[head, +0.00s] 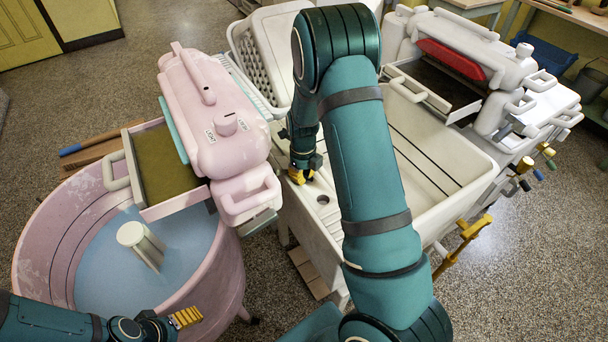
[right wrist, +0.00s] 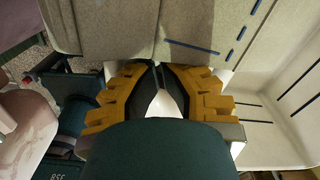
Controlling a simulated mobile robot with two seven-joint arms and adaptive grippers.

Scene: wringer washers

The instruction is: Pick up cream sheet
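In the head view my right gripper (head: 302,172) points down at the left ledge of the cream washer tub (head: 472,163), beside a round hole. In the right wrist view its yellow-backed fingers (right wrist: 158,72) come together at the tips. A pale wedge shows between them lower down; I cannot tell whether it is cloth or the tub behind. A cream surface with blue dashes (right wrist: 207,32) lies beyond the fingertips and may be the cream sheet. No sheet is clear in the head view, where my right arm hides part of the tub. My left gripper (head: 186,318) is low left, over the pink tub.
A pink wringer washer (head: 215,125) stands left, its tub (head: 40,235) holding bluish water and a pale agitator (head: 140,243). A cream wringer (head: 470,50) with a tray is at the back right. A white basket (head: 262,50) stands behind. Speckled floor is clear at right.

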